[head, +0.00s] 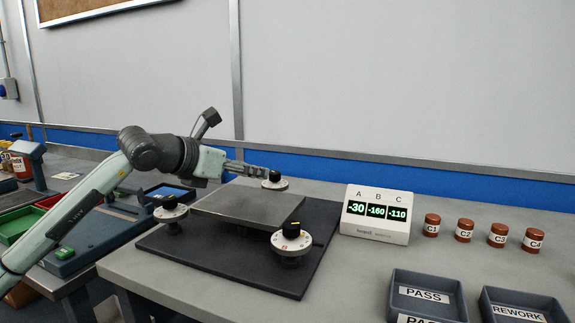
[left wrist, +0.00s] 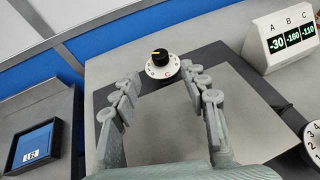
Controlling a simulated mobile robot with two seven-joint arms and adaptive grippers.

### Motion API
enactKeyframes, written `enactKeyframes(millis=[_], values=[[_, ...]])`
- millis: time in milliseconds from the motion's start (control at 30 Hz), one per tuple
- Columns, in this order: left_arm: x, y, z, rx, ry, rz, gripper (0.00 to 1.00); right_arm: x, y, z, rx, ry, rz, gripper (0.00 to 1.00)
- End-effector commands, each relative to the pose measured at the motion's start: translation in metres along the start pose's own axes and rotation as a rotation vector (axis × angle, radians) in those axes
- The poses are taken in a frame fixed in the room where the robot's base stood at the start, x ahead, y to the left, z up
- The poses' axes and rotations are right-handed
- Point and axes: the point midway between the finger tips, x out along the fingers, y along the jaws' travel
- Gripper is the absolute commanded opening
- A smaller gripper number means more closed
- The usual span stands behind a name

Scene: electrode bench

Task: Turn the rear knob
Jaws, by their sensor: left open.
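The rear knob (head: 274,177) has a black cap with a light pointer mark on a white dial. It stands at the back of the levelling plate (head: 240,203). In the left wrist view, the rear knob (left wrist: 162,60) is upright ahead of the fingers, roughly centred between the tips. My left gripper (head: 262,173) is open and empty, reaching in from the left over the plate, close to the knob. In the left wrist view, the left gripper (left wrist: 164,76) has its fingers spread wide. I cannot tell whether a finger touches the dial. My right gripper is not in view.
A left knob (head: 170,211) and a front knob (head: 291,238) stand at other corners of the plate. A display (head: 376,214) reads A -30, B -160, C -110. Several brown labelled jars (head: 465,230) and a PASS tray (head: 428,296) are at right.

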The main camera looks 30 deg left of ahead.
Motion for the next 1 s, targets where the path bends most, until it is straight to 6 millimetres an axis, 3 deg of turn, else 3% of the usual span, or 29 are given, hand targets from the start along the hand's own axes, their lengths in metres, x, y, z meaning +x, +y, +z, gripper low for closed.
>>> enactKeyframes(millis=[167, 233, 600, 967, 1000], values=[[0.008, 0.0, 0.001, -0.003, 0.0, -0.002, 0.44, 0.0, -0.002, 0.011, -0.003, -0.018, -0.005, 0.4], [0.018, 0.0, 0.002, -0.005, 0.0, -0.003, 0.44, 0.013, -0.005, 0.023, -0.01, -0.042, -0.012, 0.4], [0.071, -0.001, 0.001, -0.004, 0.0, -0.002, 0.44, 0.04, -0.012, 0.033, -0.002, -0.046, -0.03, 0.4], [0.078, 0.0, -0.001, -0.001, 0.0, -0.001, 0.44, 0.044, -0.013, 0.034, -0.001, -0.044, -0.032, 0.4], [0.078, 0.0, -0.001, -0.001, 0.0, -0.001, 0.41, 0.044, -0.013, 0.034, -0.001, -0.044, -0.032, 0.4]])
